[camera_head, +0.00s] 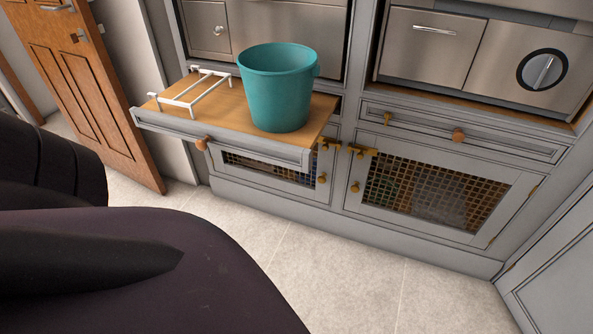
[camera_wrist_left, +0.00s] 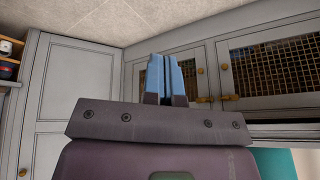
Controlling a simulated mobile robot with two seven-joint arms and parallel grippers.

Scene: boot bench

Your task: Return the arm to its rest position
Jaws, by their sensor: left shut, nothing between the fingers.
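My left gripper (camera_wrist_left: 167,76) shows in the left wrist view, its two blue fingers together with nothing between them. It points toward the grey cabinet fronts, apart from them as far as I can see. In the head view a large dark link of my arm fills the lower left, and no gripper shows there. My right gripper is in neither view.
A teal bucket (camera_head: 275,90) and a white wire rack (camera_head: 192,92) stand on the pulled-out wooden-topped drawer (camera_head: 222,112). Mesh-front cabinet doors (camera_head: 430,195) are closed below. A wooden door (camera_head: 95,80) stands at left. The tiled floor (camera_head: 330,262) is clear.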

